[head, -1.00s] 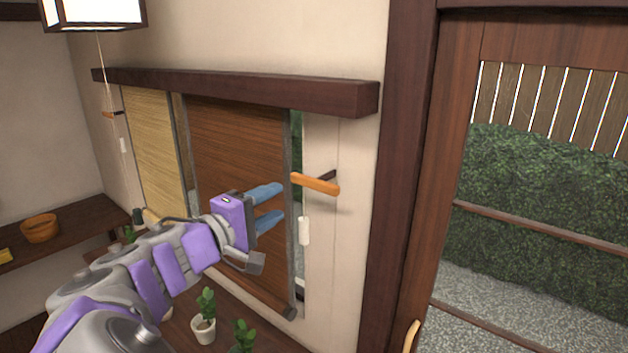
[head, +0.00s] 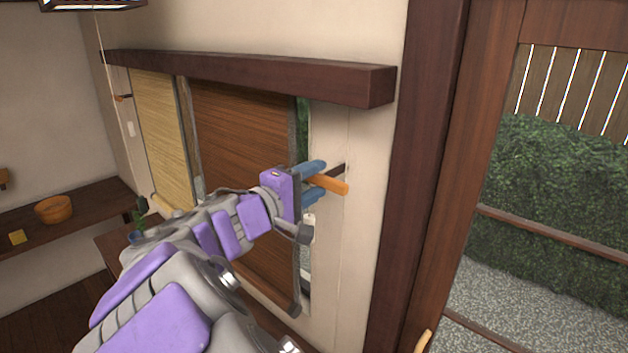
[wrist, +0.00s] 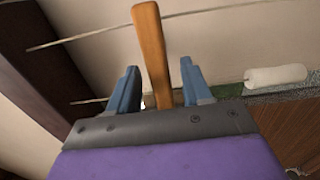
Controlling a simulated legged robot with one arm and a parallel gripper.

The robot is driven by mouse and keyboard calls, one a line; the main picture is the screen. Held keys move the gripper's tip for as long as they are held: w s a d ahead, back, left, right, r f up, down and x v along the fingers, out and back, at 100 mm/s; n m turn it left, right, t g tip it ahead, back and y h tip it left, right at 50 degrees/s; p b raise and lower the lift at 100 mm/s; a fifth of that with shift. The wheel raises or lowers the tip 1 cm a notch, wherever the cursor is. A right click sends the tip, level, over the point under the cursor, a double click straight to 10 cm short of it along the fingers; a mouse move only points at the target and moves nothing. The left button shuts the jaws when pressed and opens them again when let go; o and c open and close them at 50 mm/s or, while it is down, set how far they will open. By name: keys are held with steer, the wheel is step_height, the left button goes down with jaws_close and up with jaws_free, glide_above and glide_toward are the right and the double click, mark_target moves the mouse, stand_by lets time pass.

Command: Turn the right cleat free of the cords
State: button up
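The right cleat (head: 335,186) is an orange wooden bar on a dark mount, on the wall right of the brown blind. My gripper (head: 317,180) reaches it from the left, one blue finger above and one below the bar. In the wrist view the cleat (wrist: 151,45) stands between the two fingers, with gaps visible beside it, so my gripper (wrist: 160,85) is open around it. Thin pale cord-like lines (wrist: 85,37) cross behind the cleat in the wrist view. A white cord weight (head: 309,228) hangs below the cleat. Whether cord wraps the cleat cannot be told.
The brown blind (head: 240,130) and a pale blind (head: 160,130) hang under a dark beam (head: 250,75) that juts out above my gripper. A left cleat (head: 123,97) is far left. A dark post (head: 405,200) and sliding door stand to the right.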

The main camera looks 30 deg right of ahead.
steer(key=shift+d+f, duration=0.1)
steer(key=shift+d, duration=1)
steer(key=c, duration=0.6)
jaws_close()
steer(key=shift+f, duration=0.1)
steer(key=shift+n+p, duration=0.3)
steer(key=shift+p, duration=0.3)
steer(key=n+p, duration=0.1)
steer(key=p, duration=0.1)
steer(key=n+p, duration=0.2)
steer(key=shift+a+r, duration=0.2)
steer(key=shift+r, duration=0.1)
steer(key=n+p, duration=0.5)
steer(key=p, duration=0.3)
steer(key=shift+a+p, duration=0.15)
steer(key=shift+p, duration=0.15)
steer(key=n+p, duration=0.5)
steer(key=p, duration=0.3)
steer(key=shift+n, duration=0.4)
steer(key=shift+f+n+p, duration=0.2)
steer(key=shift+n+p, duration=1.1)
steer(key=shift+n, duration=0.6)
